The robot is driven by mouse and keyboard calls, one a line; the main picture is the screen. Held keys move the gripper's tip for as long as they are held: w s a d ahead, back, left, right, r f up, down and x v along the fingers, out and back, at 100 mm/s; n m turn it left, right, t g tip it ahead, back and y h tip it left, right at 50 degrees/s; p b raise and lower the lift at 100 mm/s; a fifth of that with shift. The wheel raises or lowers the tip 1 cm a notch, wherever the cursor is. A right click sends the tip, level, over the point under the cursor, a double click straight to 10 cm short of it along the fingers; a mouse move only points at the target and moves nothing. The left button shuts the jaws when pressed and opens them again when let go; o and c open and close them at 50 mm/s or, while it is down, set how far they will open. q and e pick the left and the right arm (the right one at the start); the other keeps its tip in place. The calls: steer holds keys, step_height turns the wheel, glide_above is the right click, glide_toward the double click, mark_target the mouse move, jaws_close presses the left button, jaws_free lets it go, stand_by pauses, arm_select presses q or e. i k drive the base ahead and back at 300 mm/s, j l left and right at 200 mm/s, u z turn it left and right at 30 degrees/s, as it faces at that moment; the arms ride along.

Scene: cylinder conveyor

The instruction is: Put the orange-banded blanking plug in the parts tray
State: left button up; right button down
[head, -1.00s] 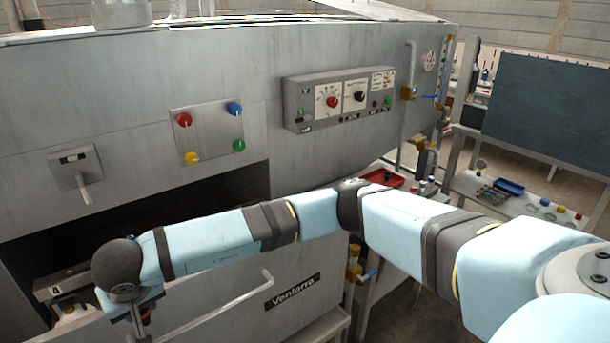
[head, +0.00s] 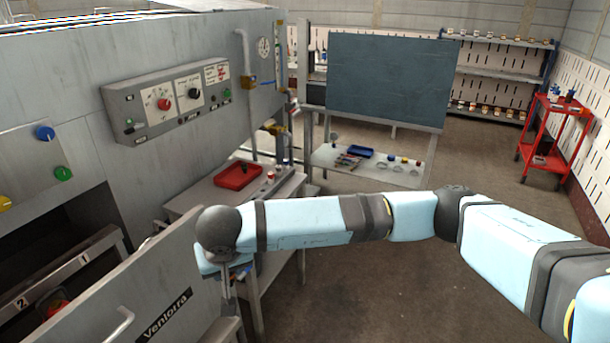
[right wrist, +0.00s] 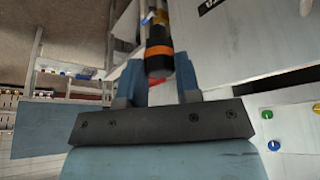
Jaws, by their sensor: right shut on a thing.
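The orange-banded blanking plug (right wrist: 159,50), a dark cylinder with an orange ring, is between the fingers of my right gripper (right wrist: 162,76) in the right wrist view. The gripper is shut on it. In the head view my right arm reaches in from the right, its wrist in front of the grey machine, and the plug cannot be made out there. A shallow red tray (head: 232,183) sits on a bench beyond the wrist, with a small dark item in it. No label shows which is the parts tray. My left gripper is out of view.
The grey machine (head: 75,95) fills the left, with an open hatch and a door marked Ventorra (head: 165,315). The bench (head: 192,199) bearing the red tray adjoins it. A red trolley (head: 552,130) stands far right. Floor between is clear.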

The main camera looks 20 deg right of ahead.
mark_target(231, 182)
steer(key=l+z, duration=0.15)
steer(key=z, duration=1.3)
steer(key=i+l+z, duration=0.1)
steer(key=i, duration=0.95)
steer(key=i+u, duration=0.15)
steer(key=u, duration=0.25)
steer(key=i+u, duration=0.2)
steer(key=u, duration=0.25)
steer(key=i+u, duration=0.2)
steer(key=u, duration=0.2)
steer(key=i+j+u, duration=0.1)
steer(key=u, duration=0.35)
steer(key=i+u, duration=0.25)
steer(key=u, duration=0.2)
steer(key=i+u, duration=0.2)
steer(key=u, duration=0.25)
steer(key=i+u, duration=0.1)
steer(key=u, duration=0.35)
